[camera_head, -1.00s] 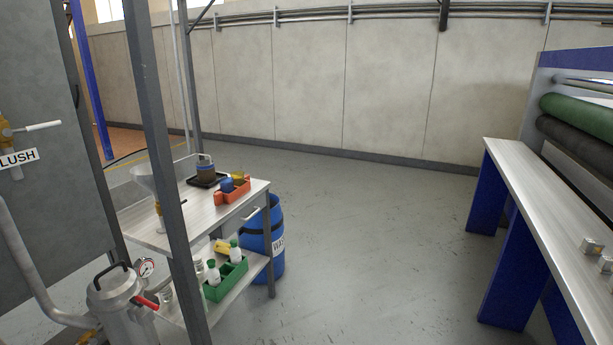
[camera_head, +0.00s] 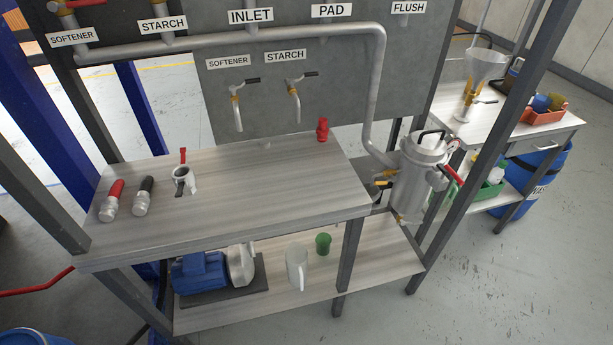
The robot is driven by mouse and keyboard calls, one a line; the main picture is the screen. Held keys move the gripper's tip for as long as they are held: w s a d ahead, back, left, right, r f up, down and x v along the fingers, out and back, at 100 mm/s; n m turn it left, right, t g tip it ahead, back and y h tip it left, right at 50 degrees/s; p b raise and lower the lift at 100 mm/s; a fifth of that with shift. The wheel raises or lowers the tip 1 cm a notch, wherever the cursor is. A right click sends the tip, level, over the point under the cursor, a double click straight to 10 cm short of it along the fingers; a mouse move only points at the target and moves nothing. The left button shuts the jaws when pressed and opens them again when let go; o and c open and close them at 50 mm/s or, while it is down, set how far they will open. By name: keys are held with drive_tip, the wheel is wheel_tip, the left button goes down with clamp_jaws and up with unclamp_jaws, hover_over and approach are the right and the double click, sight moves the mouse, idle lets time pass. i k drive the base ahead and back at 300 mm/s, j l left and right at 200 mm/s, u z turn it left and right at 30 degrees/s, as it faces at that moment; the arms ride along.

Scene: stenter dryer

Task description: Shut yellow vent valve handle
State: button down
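A metal filter vessel (camera_head: 418,180) stands at the right end of the bench, with a black loop handle on its lid and a red lever (camera_head: 453,174) on its right side. A small valve with a yellow handle (camera_head: 383,183) shows at the vessel's left side, just past the bench end. It is too small to tell whether it is open or shut, and I cannot tell for sure that it is the vent valve. My gripper is not in view.
The bench (camera_head: 240,205) carries two hose couplings, a clamp fitting and a red fitting (camera_head: 322,129). A blue pump (camera_head: 200,272) and a jug (camera_head: 297,266) sit on its lower shelf. Black-handled taps hang from the panel (camera_head: 340,95). Dark posts stand at both sides.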

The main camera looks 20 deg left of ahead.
sight(393, 179)
drive_tip(key=u, duration=0.4)
drive_tip(key=i+l+u, duration=0.8)
drive_tip(key=k, duration=0.05)
